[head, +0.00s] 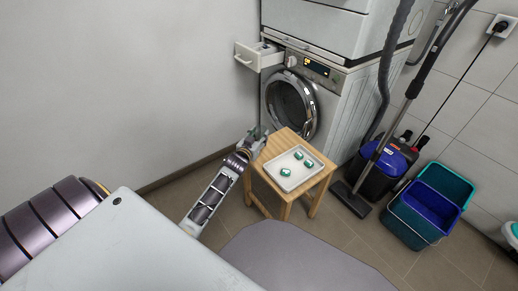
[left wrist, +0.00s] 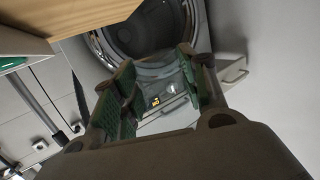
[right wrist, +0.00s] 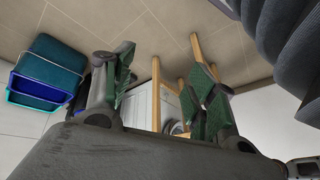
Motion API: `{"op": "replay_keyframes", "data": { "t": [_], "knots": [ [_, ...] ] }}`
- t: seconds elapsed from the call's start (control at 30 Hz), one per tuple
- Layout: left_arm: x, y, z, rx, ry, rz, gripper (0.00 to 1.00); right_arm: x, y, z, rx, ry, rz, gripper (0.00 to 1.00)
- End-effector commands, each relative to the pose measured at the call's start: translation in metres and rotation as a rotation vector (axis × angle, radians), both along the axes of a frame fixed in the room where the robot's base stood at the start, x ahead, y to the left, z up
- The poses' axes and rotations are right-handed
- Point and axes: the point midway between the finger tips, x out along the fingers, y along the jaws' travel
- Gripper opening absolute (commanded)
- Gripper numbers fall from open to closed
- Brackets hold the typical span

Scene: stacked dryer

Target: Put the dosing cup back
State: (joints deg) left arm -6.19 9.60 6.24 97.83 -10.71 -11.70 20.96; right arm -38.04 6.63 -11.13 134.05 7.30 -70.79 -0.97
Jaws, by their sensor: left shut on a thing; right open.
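My left gripper (head: 257,136) is just beyond the far left edge of the wooden stool, in front of the washer (head: 290,97). In the left wrist view this gripper (left wrist: 160,85) is shut on what seems to be the dosing cup, which is pale and hard to make out against the washer front. The detergent drawer (head: 258,57) is pulled out at the washer's upper left, above and beyond the left gripper; it also shows in the left wrist view (left wrist: 234,74). My right gripper (right wrist: 160,85) is open and empty, and is outside the head view.
The wooden stool (head: 271,151) carries a white tray (head: 287,184) with three green-and-white pods. A vacuum cleaner (head: 385,158) and blue and teal buckets (head: 430,205) stand to the right. A dryer (head: 330,25) sits on the washer. The wall is close on the left.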

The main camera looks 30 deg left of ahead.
Motion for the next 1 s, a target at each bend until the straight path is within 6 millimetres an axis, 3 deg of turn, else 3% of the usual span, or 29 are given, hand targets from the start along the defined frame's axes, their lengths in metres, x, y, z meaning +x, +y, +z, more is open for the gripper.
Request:
{"op": "replay_keyframes", "data": {
  "t": [0.03, 0.2, 0.77, 1.0],
  "knots": [
    [0.000, 0.000, -0.010, -0.001, 0.001, 0.001, 0.19, 0.000, 0.002, -0.010, 0.009, -0.005, -0.002, 0.57],
    [0.000, 0.000, -0.024, -0.001, 0.000, 0.000, 0.19, 0.002, 0.006, -0.023, 0.033, -0.029, -0.009, 0.57],
    [0.000, 0.000, -0.032, -0.001, 0.000, 0.000, 0.19, 0.004, 0.008, -0.029, 0.045, -0.043, -0.013, 0.57],
    [0.000, 0.000, -0.054, -0.003, 0.001, 0.000, 0.19, 0.003, 0.013, -0.053, 0.077, -0.067, -0.027, 0.57]
  ]
}}
